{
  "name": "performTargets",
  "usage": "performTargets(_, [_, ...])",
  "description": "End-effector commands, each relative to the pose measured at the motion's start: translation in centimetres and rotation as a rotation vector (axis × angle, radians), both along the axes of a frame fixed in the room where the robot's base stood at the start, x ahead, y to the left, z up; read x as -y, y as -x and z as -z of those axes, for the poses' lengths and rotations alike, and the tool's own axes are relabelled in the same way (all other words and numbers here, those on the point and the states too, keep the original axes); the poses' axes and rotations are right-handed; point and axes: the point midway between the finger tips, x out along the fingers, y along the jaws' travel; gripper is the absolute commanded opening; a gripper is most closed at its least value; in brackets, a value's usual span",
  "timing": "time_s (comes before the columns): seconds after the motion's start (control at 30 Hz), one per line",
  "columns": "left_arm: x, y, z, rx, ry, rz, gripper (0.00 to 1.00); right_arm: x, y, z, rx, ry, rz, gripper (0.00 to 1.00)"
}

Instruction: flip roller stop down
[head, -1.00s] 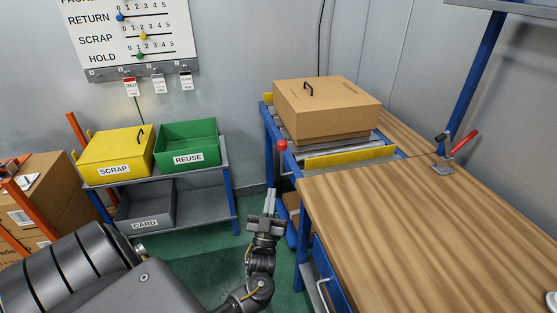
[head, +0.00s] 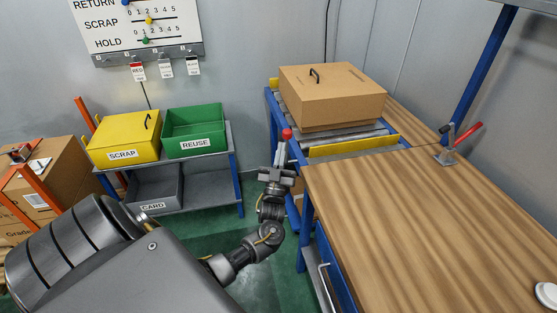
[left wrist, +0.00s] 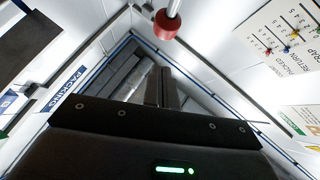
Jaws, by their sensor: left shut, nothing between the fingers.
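The roller stop shows as a yellow bar (head: 352,145) across the near end of the roller conveyor (head: 340,134), in the head view. A lever with a red knob (head: 287,133) stands upright at the conveyor's left corner. In the left wrist view the red knob (left wrist: 167,24) hangs at the top on its pale rod. My left gripper (head: 281,153) is shut and empty, its fingertips just below the knob in the head picture. The closed fingers also show in the left wrist view (left wrist: 161,88), apart from the knob. I cannot tell whether they touch the rod. My right gripper is out of view.
A cardboard box (head: 332,95) with a black handle sits on the rollers. The wooden bench (head: 430,220) on the right is mostly clear, with a red-handled clamp (head: 458,142) at its back. Yellow (head: 124,138) and green (head: 194,130) bins stand on a shelf at left.

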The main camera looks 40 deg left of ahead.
Motion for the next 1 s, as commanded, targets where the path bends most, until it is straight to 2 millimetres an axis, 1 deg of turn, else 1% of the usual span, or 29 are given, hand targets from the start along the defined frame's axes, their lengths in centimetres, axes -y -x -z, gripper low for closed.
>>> performTargets(0.03, [-0.4,-0.9,0.2,-0.002,0.000,-0.001,0.00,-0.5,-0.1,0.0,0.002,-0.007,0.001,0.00])
performTargets(0.1, [-0.9,-1.7,0.3,-0.002,0.000,-0.001,0.00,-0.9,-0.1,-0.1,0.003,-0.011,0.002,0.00])
performTargets(0.3, [-1.5,-2.9,0.4,-0.002,0.000,-0.001,0.00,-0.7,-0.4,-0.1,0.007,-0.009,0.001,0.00])
performTargets(0.77, [-1.6,-3.2,0.4,-0.003,0.003,0.001,0.00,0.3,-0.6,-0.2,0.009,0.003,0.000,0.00])
performTargets(0.87, [-1.6,-3.4,0.3,-0.012,0.014,0.003,0.00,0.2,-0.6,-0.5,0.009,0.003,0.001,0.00])
performTargets(1.0, [-1.4,-4.1,-0.1,-0.038,0.053,0.013,0.00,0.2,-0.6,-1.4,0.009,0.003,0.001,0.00])
